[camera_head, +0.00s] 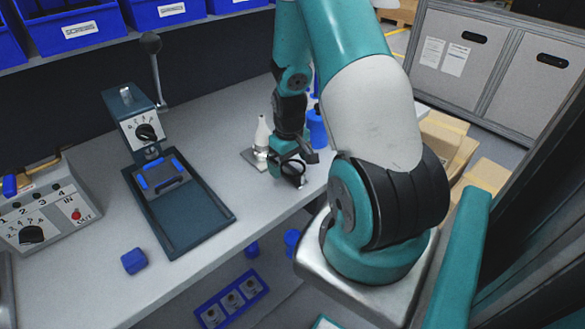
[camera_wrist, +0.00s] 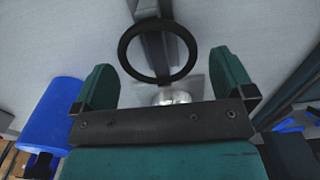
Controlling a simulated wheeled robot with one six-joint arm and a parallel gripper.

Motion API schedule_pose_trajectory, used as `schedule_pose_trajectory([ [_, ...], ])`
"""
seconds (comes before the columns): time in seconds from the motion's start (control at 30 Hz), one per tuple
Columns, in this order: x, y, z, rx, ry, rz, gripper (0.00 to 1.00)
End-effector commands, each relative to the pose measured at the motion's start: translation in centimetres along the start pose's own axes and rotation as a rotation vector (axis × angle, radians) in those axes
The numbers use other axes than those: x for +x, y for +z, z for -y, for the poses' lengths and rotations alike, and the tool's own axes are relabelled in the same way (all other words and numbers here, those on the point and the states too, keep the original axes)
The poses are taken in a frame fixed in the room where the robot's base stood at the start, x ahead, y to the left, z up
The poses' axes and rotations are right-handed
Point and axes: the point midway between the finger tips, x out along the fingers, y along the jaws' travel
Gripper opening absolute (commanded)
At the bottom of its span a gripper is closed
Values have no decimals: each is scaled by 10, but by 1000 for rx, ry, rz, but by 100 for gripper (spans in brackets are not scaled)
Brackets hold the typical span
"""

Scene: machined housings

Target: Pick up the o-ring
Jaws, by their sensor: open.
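The black o-ring (camera_wrist: 124,52) shows as a whole circle in the wrist view, just beyond and between the spread fingertips. No finger is seen touching it. My gripper (camera_wrist: 162,62) has its two green fingers wide apart, with nothing held between them. In the head view my gripper (camera_head: 291,166) is low over the front right part of the bench, and a dark ring shape shows at its fingertips. I cannot tell what the ring rests on; a dark bar passes behind it.
A shiny metal part (camera_wrist: 172,98) lies near the fingers. A press (camera_head: 150,178) and a control box (camera_head: 42,210) are farther left. The bench between is mostly clear.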

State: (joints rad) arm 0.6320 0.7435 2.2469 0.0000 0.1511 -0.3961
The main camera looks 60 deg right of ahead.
Motion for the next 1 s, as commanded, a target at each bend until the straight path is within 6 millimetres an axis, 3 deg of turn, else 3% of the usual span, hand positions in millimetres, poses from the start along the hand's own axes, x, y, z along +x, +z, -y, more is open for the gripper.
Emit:
schedule_pose_trajectory([
  [0.37, 2, 0, 0, 0, 0, 0, 100],
  [0.6, 2, 0, 0, 0, 0, 0, 49],
  [1.0, -6, 0, 0, 0, 0, -1, 49],
])
